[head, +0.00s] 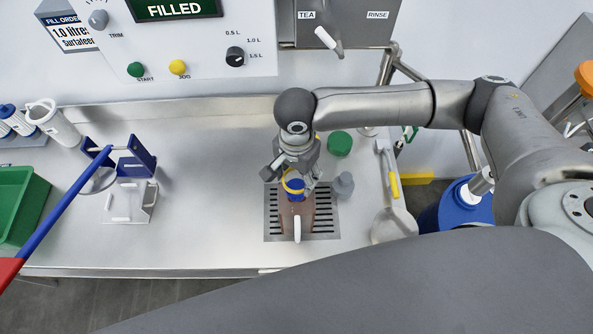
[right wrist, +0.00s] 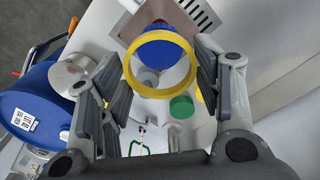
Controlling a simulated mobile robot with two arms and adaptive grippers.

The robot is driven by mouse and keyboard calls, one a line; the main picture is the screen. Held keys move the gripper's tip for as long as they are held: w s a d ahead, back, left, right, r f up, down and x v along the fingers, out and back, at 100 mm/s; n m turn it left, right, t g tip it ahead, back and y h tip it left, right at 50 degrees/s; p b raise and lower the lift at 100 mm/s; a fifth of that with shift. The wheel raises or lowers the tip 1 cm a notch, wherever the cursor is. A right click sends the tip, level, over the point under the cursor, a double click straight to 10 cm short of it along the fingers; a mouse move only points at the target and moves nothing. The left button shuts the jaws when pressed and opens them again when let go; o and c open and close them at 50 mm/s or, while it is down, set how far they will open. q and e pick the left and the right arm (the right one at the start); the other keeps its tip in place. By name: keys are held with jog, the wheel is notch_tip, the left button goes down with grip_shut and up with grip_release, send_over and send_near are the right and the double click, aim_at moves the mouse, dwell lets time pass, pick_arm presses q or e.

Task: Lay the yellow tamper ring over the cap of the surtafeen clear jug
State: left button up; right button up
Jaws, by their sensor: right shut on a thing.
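The clear jug (head: 297,218) with brown contents and a white handle stands on the drain grate. Its blue cap (head: 296,196) also shows in the right wrist view (right wrist: 162,50). My right gripper (head: 292,180) is shut on the yellow tamper ring (head: 284,185), held between its fingers just over the cap. In the right wrist view the ring (right wrist: 133,82) frames part of the cap, which sits off-centre toward the ring's upper edge. I cannot tell whether ring and cap touch. My left gripper is not in view.
The drain grate (head: 272,228) lies in the steel counter. A green lid (head: 340,144) and a grey bottle (head: 344,185) stand close right of the jug. The counter between is clear.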

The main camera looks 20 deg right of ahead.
aim_at(296, 188)
jog(key=shift+f, duration=0.25)
dwell(0.4)
jog(key=shift+f, duration=1.75)
jog(key=o, duration=0.7)
jog(key=shift+r, duration=0.1)
notch_tip(296, 188, up, 3)
jog(key=p, duration=0.2)
jog(key=shift+f+p, duration=0.2)
jog(key=shift+p, duration=0.15)
jog(key=shift+r, duration=2.15)
